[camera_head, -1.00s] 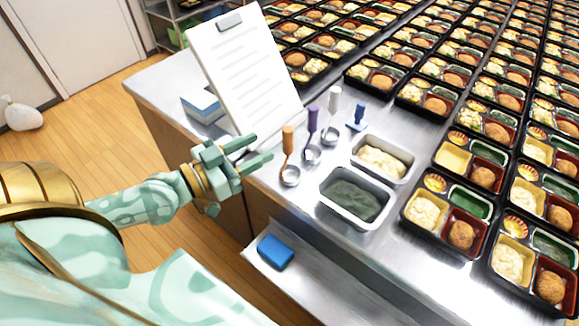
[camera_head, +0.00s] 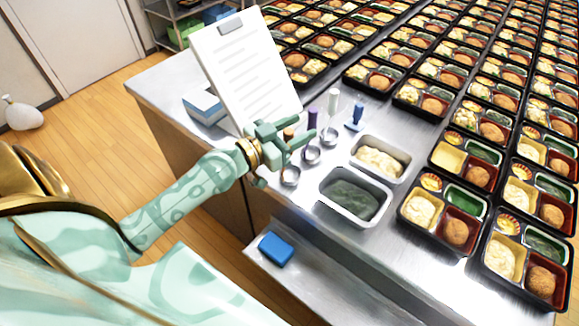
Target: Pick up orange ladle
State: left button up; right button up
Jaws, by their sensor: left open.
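The orange ladle stands at the left end of the ladle row; the top of its orange handle (camera_head: 288,134) shows just behind my fingers, and its metal bowl (camera_head: 290,177) shows below them. My left gripper (camera_head: 299,140) is open and overlaps the ladle's handle in the picture. I cannot tell whether the fingers are around the handle or in front of it. The middle of the handle is hidden by the gripper. My right gripper is not in view.
A purple ladle (camera_head: 312,119), a white-handled ladle (camera_head: 333,102) and a blue tool (camera_head: 355,117) stand close to the right. Metal pans of green food (camera_head: 384,212) and pale food (camera_head: 408,171) lie beyond. A clipboard (camera_head: 232,75) stands behind. Bento trays fill the right side.

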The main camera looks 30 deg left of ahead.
pick_arm(q)
grip_shut()
